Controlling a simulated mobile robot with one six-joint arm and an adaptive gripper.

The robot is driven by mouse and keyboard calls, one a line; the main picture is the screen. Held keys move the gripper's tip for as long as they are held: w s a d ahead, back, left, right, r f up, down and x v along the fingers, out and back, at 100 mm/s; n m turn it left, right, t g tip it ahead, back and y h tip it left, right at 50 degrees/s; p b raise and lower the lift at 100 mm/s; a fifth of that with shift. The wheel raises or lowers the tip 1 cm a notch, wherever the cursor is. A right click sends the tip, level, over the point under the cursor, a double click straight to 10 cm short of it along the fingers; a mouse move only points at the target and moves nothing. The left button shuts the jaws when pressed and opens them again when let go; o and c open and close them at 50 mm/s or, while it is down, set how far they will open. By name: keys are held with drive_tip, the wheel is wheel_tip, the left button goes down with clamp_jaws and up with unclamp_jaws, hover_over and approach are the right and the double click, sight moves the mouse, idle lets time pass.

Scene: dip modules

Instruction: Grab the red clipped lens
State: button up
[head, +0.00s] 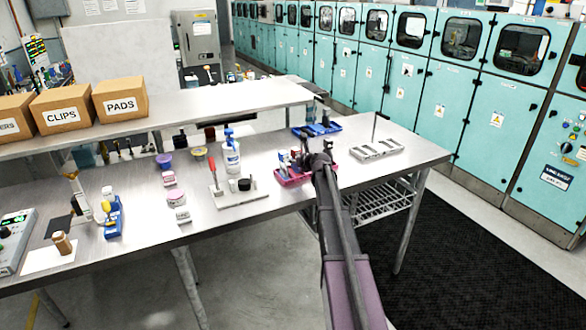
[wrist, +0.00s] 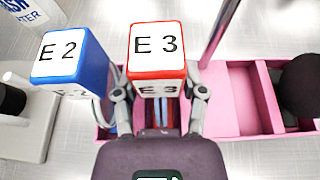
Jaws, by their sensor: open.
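A red-edged block with a white top marked E 3 (wrist: 156,46) stands upright in the wrist view. My gripper (wrist: 161,98) is open, with one finger at each side of the near end of this block. Whether the fingers touch it I cannot tell. A blue block with a white label marked E 2 (wrist: 66,58) stands just to its left. The E 3 block is over a pink tray (wrist: 236,90) with compartments; its lower part is hidden. In the head view, my gripper (head: 318,160) is over the pink tray (head: 290,182) and hides part of it.
A thin pole (wrist: 218,32) rises right of the E 3 block, and a dark round thing (wrist: 302,85) is at the right edge. In the head view, a blue tray (head: 318,130), a grey slotted rack (head: 377,150) and a white bottle (head: 231,155) stand around the pink tray.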

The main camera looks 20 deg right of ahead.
sight(298, 150)
idle(0.4)
clamp_jaws()
drive_tip(key=shift+r, duration=0.2)
wheel_tip(298, 150, up, 2)
drive_tip(key=shift+r+p, duration=0.1)
drive_tip(key=shift+p, duration=1.15)
drive_tip(key=shift+r+p, duration=0.8)
drive_tip(key=s+a, duration=0.1)
drive_tip(key=s, duration=1.5)
drive_tip(key=shift+a+r+p, duration=0.2)
drive_tip(key=shift+r+p, duration=0.25)
